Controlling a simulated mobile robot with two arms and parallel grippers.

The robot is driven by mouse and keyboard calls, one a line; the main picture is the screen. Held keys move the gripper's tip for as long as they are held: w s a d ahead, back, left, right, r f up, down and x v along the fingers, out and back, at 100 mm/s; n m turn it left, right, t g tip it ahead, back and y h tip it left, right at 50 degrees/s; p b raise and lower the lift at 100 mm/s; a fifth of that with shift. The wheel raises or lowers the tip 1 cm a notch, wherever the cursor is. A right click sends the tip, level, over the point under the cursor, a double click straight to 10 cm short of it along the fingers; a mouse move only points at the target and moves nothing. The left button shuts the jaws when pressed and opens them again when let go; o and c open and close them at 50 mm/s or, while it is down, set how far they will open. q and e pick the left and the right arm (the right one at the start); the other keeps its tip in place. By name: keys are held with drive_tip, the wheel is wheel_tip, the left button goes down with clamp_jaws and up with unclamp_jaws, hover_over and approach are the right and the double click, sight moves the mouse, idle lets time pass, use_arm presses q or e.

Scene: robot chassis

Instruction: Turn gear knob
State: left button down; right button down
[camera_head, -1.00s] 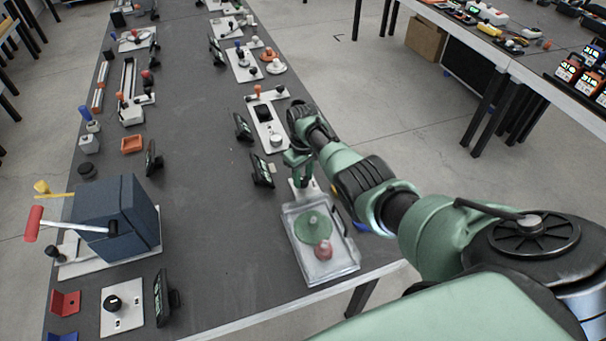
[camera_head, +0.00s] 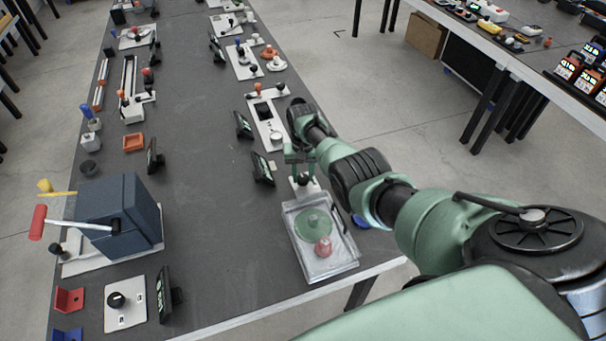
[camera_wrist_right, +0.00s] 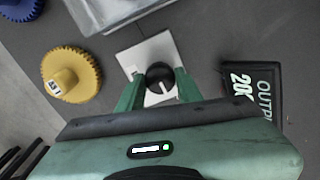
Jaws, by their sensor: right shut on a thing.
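A black round knob with a white pointer line (camera_wrist_right: 160,76) sits on a small white plate (camera_wrist_right: 130,62). In the head view the knob (camera_head: 303,179) shows just below my right gripper (camera_head: 299,166), beside the clear tray. In the right wrist view the two green fingers of the right gripper (camera_wrist_right: 159,90) stand on either side of the knob, shut on it. A small dark display (camera_wrist_right: 252,88) with partly readable "OUTPUT" text and a number stands right of the knob in that view. My left gripper is not in view.
A clear tray (camera_head: 348,263) with a green gear and a red knob stands at the table's front right. A yellow gear (camera_wrist_right: 71,74) and a blue gear (camera_wrist_right: 20,8) lie near the knob in the wrist view. The middle of the dark table is clear.

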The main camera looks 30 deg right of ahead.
sight(303, 177)
idle(0.4)
drive_tip(key=c, duration=0.9)
unclamp_jaws()
drive_tip(key=shift+c, duration=0.2)
drive_tip(key=shift+r, duration=0.1)
drive_tip(key=shift+r, duration=0.25)
wheel_tip(303, 177, up, 7)
drive_tip(key=shift+r+p, duration=0.1)
drive_tip(key=shift+p, duration=0.65)
